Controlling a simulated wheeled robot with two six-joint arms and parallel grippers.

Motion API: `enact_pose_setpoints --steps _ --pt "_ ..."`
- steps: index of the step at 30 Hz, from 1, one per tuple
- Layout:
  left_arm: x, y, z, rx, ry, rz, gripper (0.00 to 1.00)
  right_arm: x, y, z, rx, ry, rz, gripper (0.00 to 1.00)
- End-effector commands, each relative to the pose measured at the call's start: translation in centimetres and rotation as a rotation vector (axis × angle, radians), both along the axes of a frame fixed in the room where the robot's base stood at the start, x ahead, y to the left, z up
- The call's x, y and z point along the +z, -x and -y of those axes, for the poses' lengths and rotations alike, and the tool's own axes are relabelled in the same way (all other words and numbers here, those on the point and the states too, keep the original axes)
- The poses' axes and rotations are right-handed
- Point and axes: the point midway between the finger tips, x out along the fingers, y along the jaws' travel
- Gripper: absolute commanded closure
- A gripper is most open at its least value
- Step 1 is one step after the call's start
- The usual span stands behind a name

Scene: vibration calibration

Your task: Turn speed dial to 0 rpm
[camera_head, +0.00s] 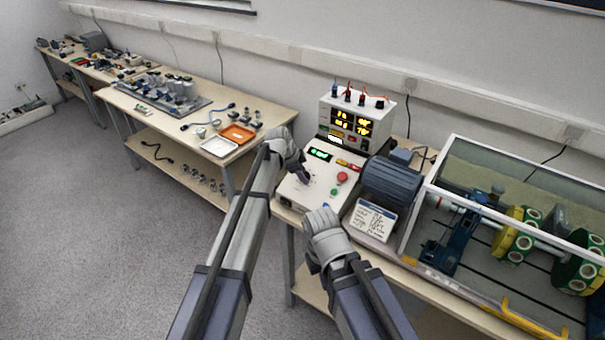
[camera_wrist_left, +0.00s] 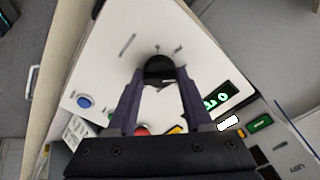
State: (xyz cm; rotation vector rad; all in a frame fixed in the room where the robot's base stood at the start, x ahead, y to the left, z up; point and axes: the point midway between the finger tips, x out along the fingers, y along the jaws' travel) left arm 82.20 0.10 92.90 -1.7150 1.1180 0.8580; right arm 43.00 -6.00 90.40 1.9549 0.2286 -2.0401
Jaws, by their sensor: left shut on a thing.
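The white control panel (camera_head: 318,188) with its sloped face stands on the table, with a green-lit display (camera_head: 320,154) at its top edge. The black speed dial (camera_wrist_left: 158,67) sits on this panel in the left wrist view, between my fingertips. My left gripper (camera_wrist_left: 158,82) is shut on the dial; it also shows in the head view (camera_head: 303,176), over the panel's left side, and hides the dial there. The display (camera_wrist_left: 217,97) is tilted in the wrist view and I cannot read its digits surely. My right gripper (camera_head: 319,217) is in front of the panel, its fingers unclear.
A red button (camera_head: 342,177) and a green button (camera_head: 333,192) are right of the dial. A meter box (camera_head: 356,122) with yellow digits stands behind. A dark motor (camera_head: 391,183), a white card (camera_head: 373,219) and a clear-walled enclosure (camera_head: 500,170) with a shaft are to the right.

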Motion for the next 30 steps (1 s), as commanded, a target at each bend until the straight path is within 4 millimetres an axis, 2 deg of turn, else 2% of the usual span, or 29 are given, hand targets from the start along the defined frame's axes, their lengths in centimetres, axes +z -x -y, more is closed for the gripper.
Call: enact_pose_setpoints --steps 1,4,17,30 --pt "0.0 0.01 0.0 0.0 0.0 0.0 0.89 0.0 0.0 0.0 0.0 0.0 0.0 1.0" --pt "-0.01 0.01 -0.01 0.0 0.0 0.0 1.0 0.0 0.0 0.0 0.0 0.0 0.0 1.0" --pt "-0.02 0.04 0.0 0.087 0.033 -0.025 1.0 -0.05 0.0 0.0 0.0 0.0 0.0 1.0" --pt "0.0 0.02 -0.01 0.439 0.169 -0.123 1.0 -0.16 0.0 0.0 0.0 0.0 0.0 1.0"
